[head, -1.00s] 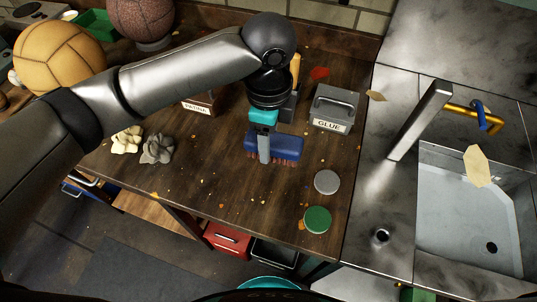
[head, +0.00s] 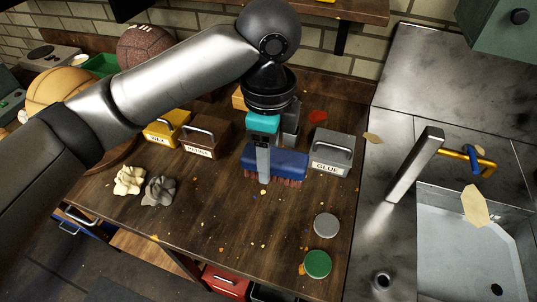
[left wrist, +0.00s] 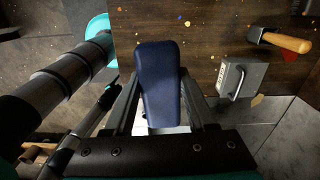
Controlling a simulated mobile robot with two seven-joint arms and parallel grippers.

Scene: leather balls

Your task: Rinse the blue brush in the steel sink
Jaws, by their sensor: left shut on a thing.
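The blue brush (head: 283,160), with reddish-brown bristles underneath, hangs over the wooden workbench (head: 215,225). My left gripper (head: 264,178) is shut on it; one finger shows in front of the brush in the head view. In the left wrist view the blue brush (left wrist: 158,75) sits between the fingers (left wrist: 158,108). The bristles appear clear of the bench top, though the gap is hard to judge. The steel sink (head: 455,250) is at the right, with a dark drain hole and an upright metal tap (head: 412,168) behind its left side. My right gripper is not in view.
A grey glue box (head: 332,155) stands just right of the brush. Grey (head: 326,224) and green (head: 317,263) round lids lie nearer the front. A yellow box (head: 167,130) and brown box (head: 205,138) stand left. A green cabinet (head: 495,28) hangs above the sink counter.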

